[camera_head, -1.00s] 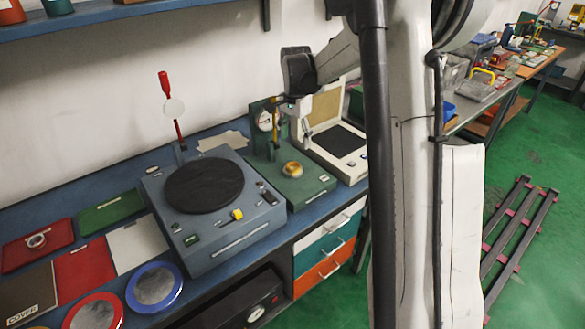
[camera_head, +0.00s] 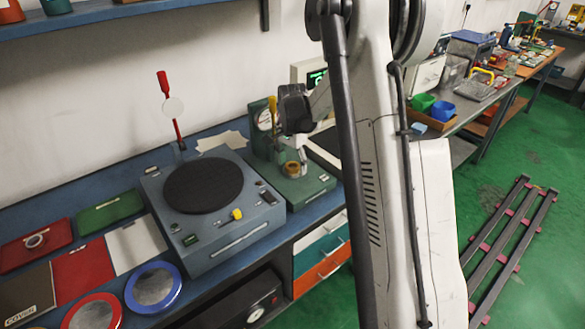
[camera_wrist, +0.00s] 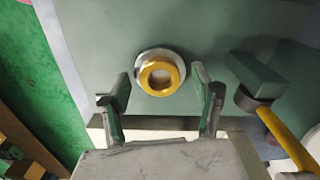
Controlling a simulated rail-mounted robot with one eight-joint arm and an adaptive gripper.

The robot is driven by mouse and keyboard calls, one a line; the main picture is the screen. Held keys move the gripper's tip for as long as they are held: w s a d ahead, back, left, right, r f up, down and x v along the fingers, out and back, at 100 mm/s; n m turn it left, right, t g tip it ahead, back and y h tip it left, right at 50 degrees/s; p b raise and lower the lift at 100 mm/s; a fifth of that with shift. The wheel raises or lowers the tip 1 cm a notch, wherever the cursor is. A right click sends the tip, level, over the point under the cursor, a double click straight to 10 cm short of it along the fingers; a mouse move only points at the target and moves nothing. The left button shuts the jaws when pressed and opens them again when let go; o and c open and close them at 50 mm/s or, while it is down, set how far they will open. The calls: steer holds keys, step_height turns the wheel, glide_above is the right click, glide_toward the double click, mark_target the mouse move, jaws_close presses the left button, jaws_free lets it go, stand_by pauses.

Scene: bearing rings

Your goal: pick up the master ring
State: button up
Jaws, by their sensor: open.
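A brass-yellow ring with a central hole, seemingly the master ring (camera_wrist: 146,77), sits on a pale round seat on the green gauge stand (camera_head: 313,185). In the head view the ring (camera_head: 291,170) shows below the dark end of my arm. My gripper (camera_wrist: 160,80) is open in the wrist view, with one finger on each side of the ring. Clear gaps show between both fingers and the ring. Nothing is held. Whether the fingertips are level with the ring or above it, I cannot tell.
A yellow-handled part (camera_wrist: 282,135) and a dark block (camera_wrist: 257,73) stand right of my gripper in the wrist view. In the head view, a grey turntable device (camera_head: 218,231) stands left of the stand. My arm partly hides a pale device behind the stand.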

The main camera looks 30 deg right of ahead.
steer(key=shift+c, duration=0.4)
steer(key=c, duration=1.4)
steer(key=shift+r, duration=0.1)
